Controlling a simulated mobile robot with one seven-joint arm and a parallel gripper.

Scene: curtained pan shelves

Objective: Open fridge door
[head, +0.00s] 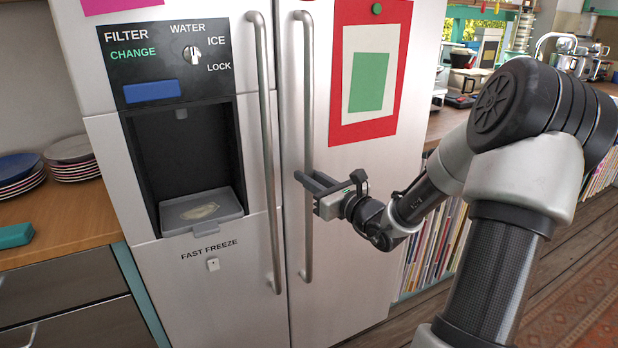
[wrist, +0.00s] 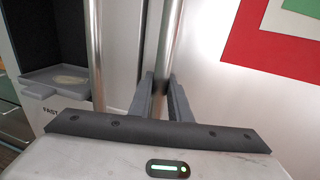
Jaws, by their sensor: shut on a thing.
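The fridge is a white two-door unit with a water and ice dispenser (head: 183,127) in its left door. The right door (head: 350,235) carries a long vertical metal handle (head: 307,95), beside the matching left handle (head: 265,120). Both doors look closed, with a narrow seam between them. My gripper (head: 308,182) is at the right handle about mid-height. In the wrist view its two fingers (wrist: 160,98) sit on either side of the right handle (wrist: 169,40), shut on it. The left handle (wrist: 97,50) stands apart, left of the fingers.
A red, white and green picture (head: 368,75) hangs on the right door. A wooden counter with stacked plates (head: 72,158) is left of the fridge. Books (head: 433,245) and a counter are to the right. Wooden floor and a patterned rug (head: 575,300) lie at the lower right.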

